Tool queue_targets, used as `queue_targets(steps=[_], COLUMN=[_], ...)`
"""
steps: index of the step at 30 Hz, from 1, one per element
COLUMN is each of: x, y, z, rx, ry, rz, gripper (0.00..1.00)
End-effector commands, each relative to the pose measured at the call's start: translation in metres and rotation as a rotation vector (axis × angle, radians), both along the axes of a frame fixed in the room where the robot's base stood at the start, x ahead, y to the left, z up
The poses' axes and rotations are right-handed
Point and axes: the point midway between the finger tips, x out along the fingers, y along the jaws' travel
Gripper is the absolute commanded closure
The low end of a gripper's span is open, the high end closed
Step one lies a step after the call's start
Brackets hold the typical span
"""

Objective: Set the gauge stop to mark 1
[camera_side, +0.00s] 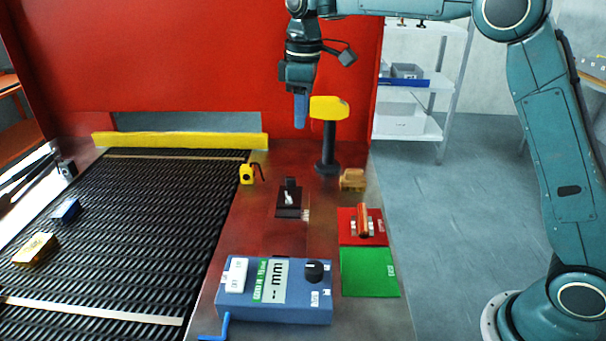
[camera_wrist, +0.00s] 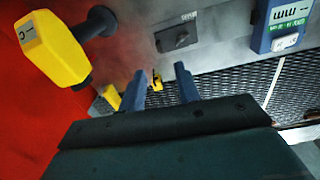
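A blue gauge box (camera_side: 285,310) with a "-- mm" display (camera_side: 277,279), a black knob (camera_side: 314,271) and a white rocker (camera_side: 236,275) stands at the front of the bench. Its display end shows at the upper right in the wrist view (camera_wrist: 262,35). A small dark fixture (camera_side: 289,196) with a pale lever and a marked label sits mid-bench; the wrist view shows it too (camera_wrist: 177,36). I cannot tell which part is the gauge stop or read its marks. My gripper (camera_side: 300,112) hangs high above the bench's back, its fingers (camera_wrist: 161,87) apart and empty.
A yellow-headed black post (camera_side: 328,145) stands close right of my gripper. A yellow tape measure (camera_side: 247,174), wooden block (camera_side: 352,180), red pad (camera_side: 348,238) with a copper cylinder (camera_side: 363,220), and green pad (camera_side: 370,275) lie around. The mesh belt (camera_side: 130,230) carries blue and gold blocks.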

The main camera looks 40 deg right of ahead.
Motion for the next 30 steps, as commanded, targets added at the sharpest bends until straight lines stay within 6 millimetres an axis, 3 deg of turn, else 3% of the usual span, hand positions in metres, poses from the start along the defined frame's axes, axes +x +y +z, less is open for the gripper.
queue_targets(steps=[3, 9, 22, 30], x=[0.016, 0.028, 0.029, 0.029], y=[0.005, 0.009, 0.009, 0.008], z=[-0.015, -0.027, -0.035, -0.063], rx=[-0.004, -0.006, -0.006, -0.006], ry=[0.026, 0.046, 0.047, 0.050], rz=[0.039, 0.073, 0.076, 0.076], gripper=[0.67, 0.67, 0.67, 0.67])
